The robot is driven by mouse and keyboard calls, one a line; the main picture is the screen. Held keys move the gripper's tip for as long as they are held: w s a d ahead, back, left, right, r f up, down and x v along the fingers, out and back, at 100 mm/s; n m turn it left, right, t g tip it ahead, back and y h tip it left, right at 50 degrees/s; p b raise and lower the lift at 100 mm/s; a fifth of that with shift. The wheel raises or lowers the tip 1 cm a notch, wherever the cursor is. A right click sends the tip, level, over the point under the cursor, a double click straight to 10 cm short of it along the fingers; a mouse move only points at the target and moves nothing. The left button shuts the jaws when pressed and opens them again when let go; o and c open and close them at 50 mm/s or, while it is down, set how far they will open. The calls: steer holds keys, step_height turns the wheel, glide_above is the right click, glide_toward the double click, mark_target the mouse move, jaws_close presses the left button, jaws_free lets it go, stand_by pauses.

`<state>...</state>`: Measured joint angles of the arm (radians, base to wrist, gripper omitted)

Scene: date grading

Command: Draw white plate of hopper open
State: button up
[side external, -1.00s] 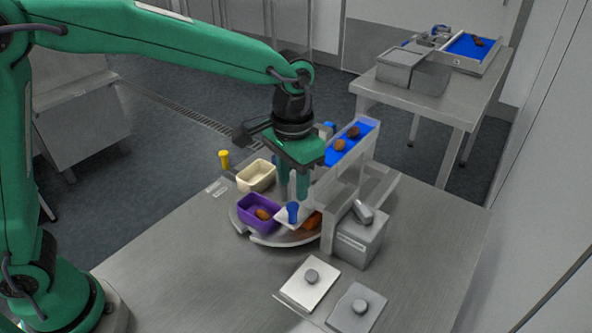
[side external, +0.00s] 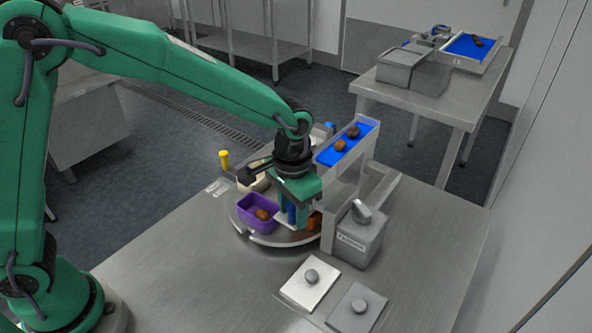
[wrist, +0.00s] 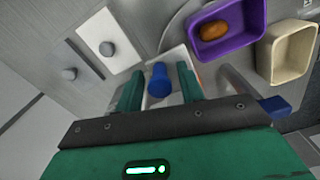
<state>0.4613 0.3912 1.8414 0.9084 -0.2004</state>
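The hopper (side external: 339,200) is a grey stand with a sloping blue chute (side external: 329,157) holding brown dates (side external: 353,131). Its white plate (side external: 281,218) projects at the near left side, low over a round turntable, and carries an upright blue knob (wrist: 159,80). In the wrist view the white plate (wrist: 178,55) lies beneath the fingertips. My gripper (side external: 290,222) is lowered over the plate, pointing down. Its green fingers (wrist: 160,88) are open on either side of the blue knob, with a narrow gap at each side. The arm's end partly hides the plate and knob in the side view.
A purple bin (side external: 243,213) with a date stands just left of my gripper on the turntable (side external: 262,238); a cream bin (wrist: 268,60) is behind it. A grey box (side external: 357,242) stands right. Two knobbed slabs (side external: 300,294) (side external: 345,313) lie in front. The table's left front is clear.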

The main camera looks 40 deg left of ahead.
steer(key=shift+c, duration=0.2)
jaws_close()
steer(key=shift+s, duration=0.1)
steer(key=s, duration=0.8)
steer(key=shift+s, duration=0.4)
steer(key=shift+o, duration=0.2)
jaws_free()
steer(key=shift+r, duration=0.1)
